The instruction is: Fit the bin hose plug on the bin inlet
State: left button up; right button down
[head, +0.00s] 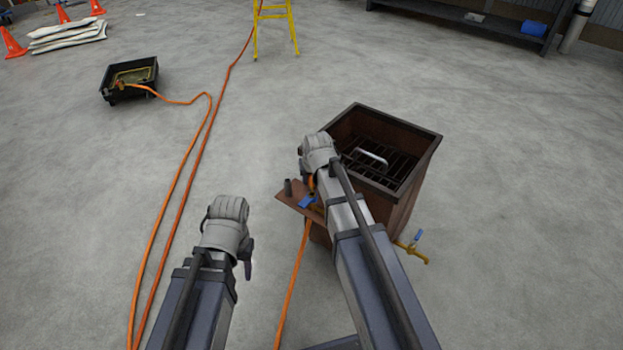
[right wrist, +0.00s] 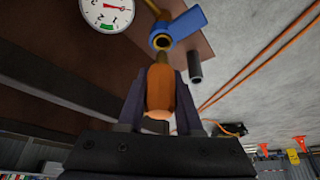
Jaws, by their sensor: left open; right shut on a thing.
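The rusty brown bin (head: 405,205) stands right of centre in the head view. A brown plate (head: 287,198) juts from its left side, with a blue valve lever (head: 308,202). In the right wrist view the brass bin inlet (right wrist: 162,41) opens toward me beneath the blue lever (right wrist: 188,22). My right gripper (right wrist: 160,100) is shut on the orange hose plug (right wrist: 160,88). The plug's tip is just short of the inlet and roughly in line with it; contact is not visible. My left gripper (head: 247,268) is open, empty, above the floor left of the bin.
A dark pipe stub (head: 288,187) stands on the plate, and a gauge (right wrist: 107,12) is on the bin. A brass tap (head: 412,252) sticks out at lower right. Orange hoses (head: 190,185) run over the floor to a black tray (head: 106,92). Floor left of the bin is otherwise clear.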

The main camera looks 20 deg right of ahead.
aim_at(313, 182)
jog(key=shift+f+b, duration=0.45)
jog(key=shift+b, duration=0.05)
dwell(1.2)
jog(key=shift+f+b, duration=1)
jog(key=shift+f, duration=0.05)
jog(key=shift+f+b, duration=0.8)
dwell(0.6)
jog(key=c, duration=0.5)
grip_release()
jog(key=p+v, duration=0.7)
jog(key=v, duration=0.1)
